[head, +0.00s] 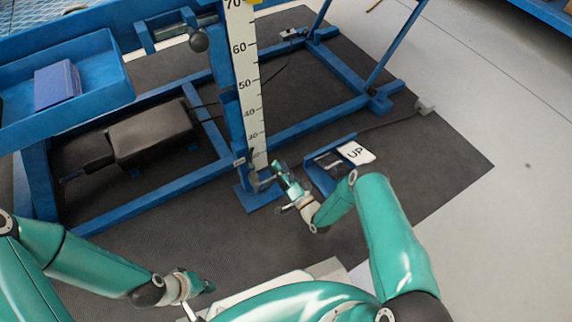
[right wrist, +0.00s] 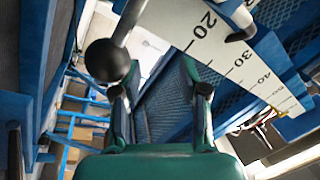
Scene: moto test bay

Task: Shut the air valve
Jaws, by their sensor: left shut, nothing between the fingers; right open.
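A black ball knob on a grey rod (right wrist: 107,60) is close in the right wrist view, beside the left finger of my right gripper. I cannot tell whether it is the air valve's handle, or whether the finger touches it. My right gripper (head: 280,176) is at the foot of the white scale (head: 245,80) in the head view. Its fingers also show in the right wrist view (right wrist: 160,98), open with nothing between them. It hides part of the fittings at the post's foot. My left gripper (head: 205,287) is shut and empty, low in the head view.
A blue frame (head: 340,62) stands on a dark mat (head: 440,150). A pedal marked UP (head: 356,153) lies right of my right gripper. A blue tray (head: 105,75) is at the left. Another black knob (head: 199,41) hangs higher up. The floor at right is clear.

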